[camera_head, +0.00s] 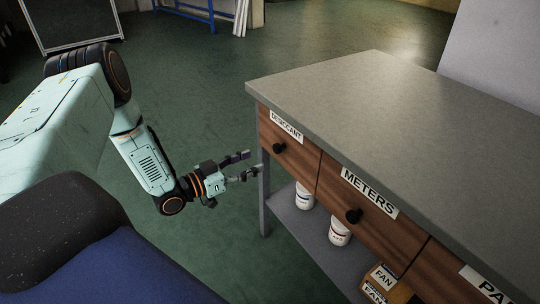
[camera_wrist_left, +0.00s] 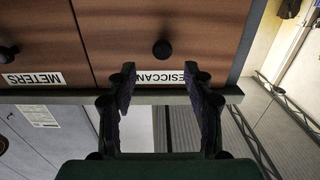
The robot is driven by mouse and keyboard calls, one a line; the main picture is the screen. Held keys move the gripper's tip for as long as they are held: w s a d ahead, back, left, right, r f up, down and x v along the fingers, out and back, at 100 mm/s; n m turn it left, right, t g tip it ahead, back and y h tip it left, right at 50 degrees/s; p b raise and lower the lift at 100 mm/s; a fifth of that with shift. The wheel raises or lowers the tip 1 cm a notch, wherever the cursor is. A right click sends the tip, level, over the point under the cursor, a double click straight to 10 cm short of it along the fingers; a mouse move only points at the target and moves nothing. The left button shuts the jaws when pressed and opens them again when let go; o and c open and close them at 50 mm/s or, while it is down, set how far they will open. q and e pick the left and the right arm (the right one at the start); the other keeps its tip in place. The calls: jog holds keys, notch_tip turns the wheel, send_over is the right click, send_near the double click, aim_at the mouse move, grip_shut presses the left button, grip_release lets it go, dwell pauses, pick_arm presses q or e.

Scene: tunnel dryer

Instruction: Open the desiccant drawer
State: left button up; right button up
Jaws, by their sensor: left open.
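The desiccant drawer (camera_head: 287,150) is the brown wooden drawer at the near-left end of the bench, labelled DESICCANT, with a round black knob (camera_head: 279,148). It looks shut, its front level with its neighbour. My left gripper (camera_head: 251,164) is open and empty, left of the drawer near the bench leg, its fingers pointing towards the drawer. In the left wrist view the knob (camera_wrist_left: 162,49) lies beyond and between the spread fingers (camera_wrist_left: 163,90), apart from them. The fingers partly cover the label (camera_wrist_left: 165,75). My right gripper is not in view.
The METERS drawer (camera_head: 363,204) with its own knob adjoins on the right, then another drawer. The grey benchtop (camera_head: 400,105) above is bare. White tubs (camera_head: 339,232) and FAN boxes (camera_head: 382,277) stand on the lower shelf. Green floor left of the bench is clear.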

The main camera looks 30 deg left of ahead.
aim_at(275, 149)
pick_arm(q)
jog(key=b+x, duration=0.3)
jog(key=x, duration=0.3)
jog(key=shift+w+r, duration=0.15)
jog(key=shift+w, duration=0.15)
jog(key=shift+w+d+r, duration=0.2)
jog(key=shift+w+d, duration=0.05)
jog(key=shift+w, duration=0.2)
jog(key=shift+a, duration=0.1)
jog(key=shift+c, duration=0.6)
grip_shut()
jog(key=shift+f, duration=0.1)
